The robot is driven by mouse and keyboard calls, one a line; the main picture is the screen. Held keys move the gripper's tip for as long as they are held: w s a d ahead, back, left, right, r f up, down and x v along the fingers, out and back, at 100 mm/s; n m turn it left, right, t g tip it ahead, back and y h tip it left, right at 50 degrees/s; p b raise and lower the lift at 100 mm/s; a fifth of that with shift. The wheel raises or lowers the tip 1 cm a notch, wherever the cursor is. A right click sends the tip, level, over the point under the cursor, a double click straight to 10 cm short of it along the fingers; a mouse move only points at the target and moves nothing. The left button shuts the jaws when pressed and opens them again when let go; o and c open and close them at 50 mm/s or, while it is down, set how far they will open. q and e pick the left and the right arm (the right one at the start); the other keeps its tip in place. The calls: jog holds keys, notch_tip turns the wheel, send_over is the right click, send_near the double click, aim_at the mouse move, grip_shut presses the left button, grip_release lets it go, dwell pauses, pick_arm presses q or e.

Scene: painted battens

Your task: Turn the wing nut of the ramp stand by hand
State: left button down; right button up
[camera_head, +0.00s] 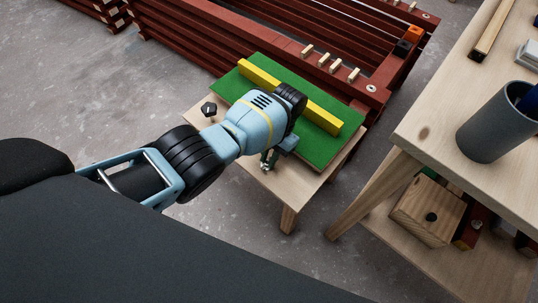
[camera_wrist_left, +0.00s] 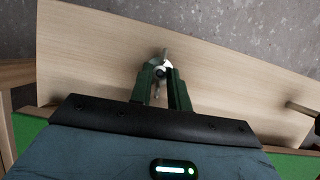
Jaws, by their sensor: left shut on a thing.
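The ramp stand is a low wooden stand (camera_head: 290,190) with a green board (camera_head: 325,152) and a yellow bar (camera_head: 289,95) lying across the board. My left gripper (camera_head: 268,162) points down at the stand's near edge, beside the green board. In the left wrist view its green fingers (camera_wrist_left: 160,78) are shut on the small metal wing nut (camera_wrist_left: 164,55). One wing sticks out beyond the fingertips and part of the nut shows between the fingers. In the head view the wing nut is mostly hidden by the gripper. My right gripper is not in view.
Dark red battens (camera_head: 240,38) are stacked behind. A wooden table (camera_head: 430,125) at the right carries a grey cup (camera_head: 490,130); a wooden box (camera_head: 425,212) sits on its lower shelf. Grey floor (camera_head: 60,90) is clear at the left.

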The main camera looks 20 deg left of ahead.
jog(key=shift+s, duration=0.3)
pick_arm(q)
jog(key=c, duration=1.3)
grip_release()
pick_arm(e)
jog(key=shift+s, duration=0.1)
pick_arm(q)
jog(key=shift+r, duration=0.1)
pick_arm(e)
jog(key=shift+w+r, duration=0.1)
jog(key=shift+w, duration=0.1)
pick_arm(q)
jog(key=shift+w+r, duration=0.15)
jog(key=shift+r, duration=0.1)
jog(key=p+v, duration=0.1)
jog(key=v, duration=0.5)
jog(key=shift+w+d+r, duration=0.1)
jog(key=shift+w+r, duration=0.1)
jog(key=shift+r, duration=0.35)
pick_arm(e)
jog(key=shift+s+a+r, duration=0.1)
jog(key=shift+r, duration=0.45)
